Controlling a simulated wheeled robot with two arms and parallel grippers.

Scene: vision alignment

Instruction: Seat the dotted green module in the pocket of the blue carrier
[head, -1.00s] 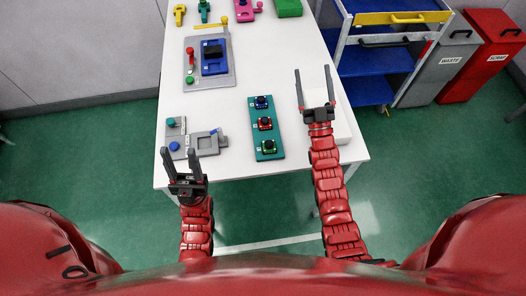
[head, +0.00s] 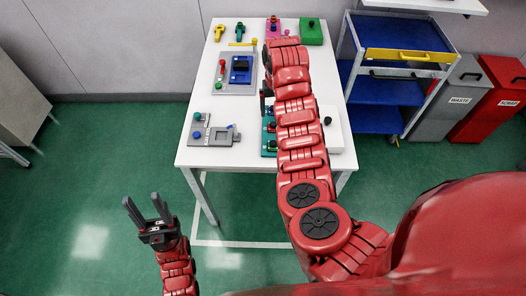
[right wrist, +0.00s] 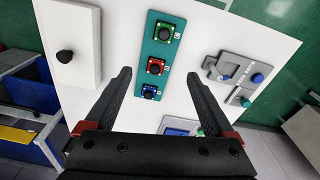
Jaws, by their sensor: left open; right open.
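The green module (right wrist: 163,31) with a black knob sits at one end of a teal tray (right wrist: 170,48), in line with a red module (right wrist: 155,66) and a blue one (right wrist: 148,91). Its dots are too small to tell. The blue carrier (head: 240,77) has a dark pocket and lies on a grey plate; the right wrist view shows part of it (right wrist: 178,128) low between my fingers. My right gripper (right wrist: 158,75) is open and empty above the table, its fingertips either side of the tray's blue end. My left gripper (head: 145,202) is open and empty, off the table's front left.
A grey fixture (head: 212,137) with blue and green knobs is at the table's near left. A white box (head: 333,140) with a black knob is at the right. Pink (head: 273,31) and green (head: 311,36) blocks stand at the back. My right arm hides much of the tray.

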